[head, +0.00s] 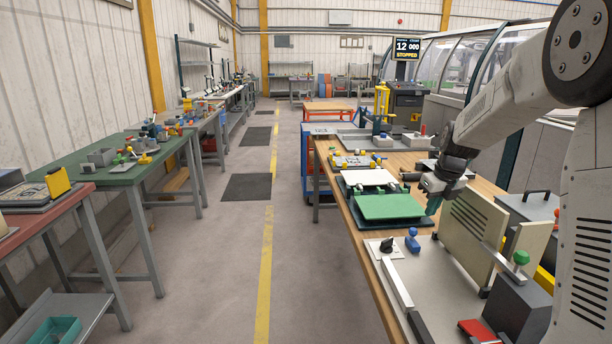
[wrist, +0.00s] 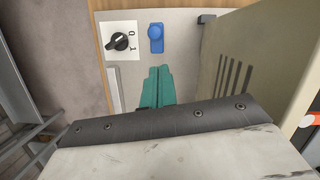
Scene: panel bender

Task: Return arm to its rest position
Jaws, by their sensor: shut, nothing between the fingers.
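My arm reaches in from the right of the head view, over the wooden bench (head: 373,282). My gripper (head: 432,207) points down above the bench, at the right end of the green plate (head: 390,206). In the wrist view its teal fingers (wrist: 158,88) lie side by side, shut with nothing between them. Below them are a grey panel (wrist: 184,28) with a black rotary knob (wrist: 121,41) and a blue knob (wrist: 156,33). The fingers appear apart from both knobs.
An upright beige slotted plate (head: 474,226) stands close to the right of my gripper. A dark block (head: 518,304) with a green knob (head: 520,258) stands nearer. Left of the bench, the aisle floor with a yellow line (head: 265,265) is clear. A green table (head: 115,176) stands farther left.

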